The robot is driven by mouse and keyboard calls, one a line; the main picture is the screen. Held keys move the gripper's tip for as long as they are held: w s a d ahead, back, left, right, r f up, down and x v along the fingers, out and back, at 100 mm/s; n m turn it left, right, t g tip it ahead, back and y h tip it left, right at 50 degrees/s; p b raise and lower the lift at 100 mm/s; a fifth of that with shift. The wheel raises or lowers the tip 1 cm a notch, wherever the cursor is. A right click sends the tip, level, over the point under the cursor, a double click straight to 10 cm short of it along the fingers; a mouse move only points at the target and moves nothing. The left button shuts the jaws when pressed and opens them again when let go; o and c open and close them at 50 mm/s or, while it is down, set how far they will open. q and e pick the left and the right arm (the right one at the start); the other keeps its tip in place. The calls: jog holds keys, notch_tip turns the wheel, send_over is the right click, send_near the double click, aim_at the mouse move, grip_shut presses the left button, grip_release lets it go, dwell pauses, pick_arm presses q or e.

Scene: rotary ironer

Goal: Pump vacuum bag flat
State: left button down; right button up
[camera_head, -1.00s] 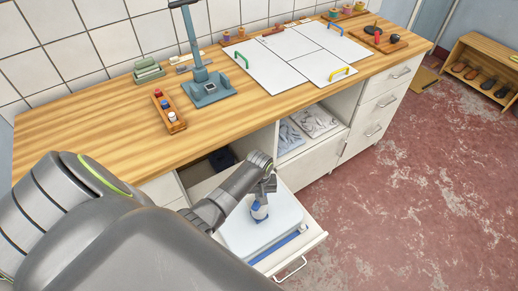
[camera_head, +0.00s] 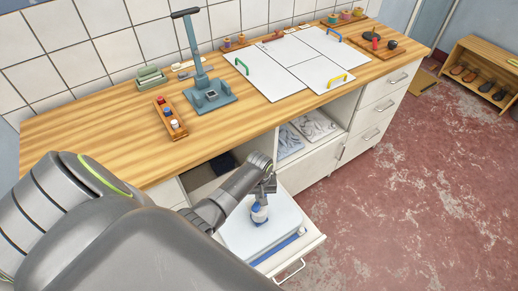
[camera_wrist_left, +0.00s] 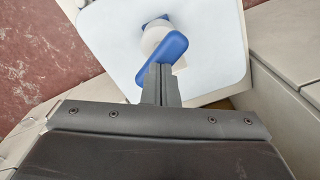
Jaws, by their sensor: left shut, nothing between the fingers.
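A white, padded-looking bag (camera_head: 238,234) lies in a pulled-out drawer at the bottom centre of the head view, with a blue strip (camera_head: 282,247) along its front edge. A small blue and white pump (camera_head: 259,214) stands on the bag. In the left wrist view the pump shows a blue handle (camera_wrist_left: 172,50) over a white body (camera_wrist_left: 155,36), on the pale bag (camera_wrist_left: 105,40). My left gripper (camera_head: 268,187) is shut and empty, just above the pump; its closed fingers (camera_wrist_left: 160,72) overlap the handle's end. I cannot tell whether they touch. My right gripper is not in view.
The open drawer's front has a white handle (camera_head: 290,271). The wooden counter (camera_head: 95,140) above holds a blue-grey stand (camera_head: 208,95), a small bottle tray (camera_head: 170,117) and white panels (camera_head: 285,62). Cubbies (camera_head: 310,130) hold folded bags. Red floor lies open at right.

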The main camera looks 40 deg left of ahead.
pick_arm(q)
jog(key=shift+f+b, duration=2.25)
jog(key=shift+f, duration=0.8)
jog(key=shift+r, duration=0.2)
jog(key=shift+r+p, duration=2.2)
jog(key=shift+p, duration=0.5)
jog(key=shift+f, duration=0.1)
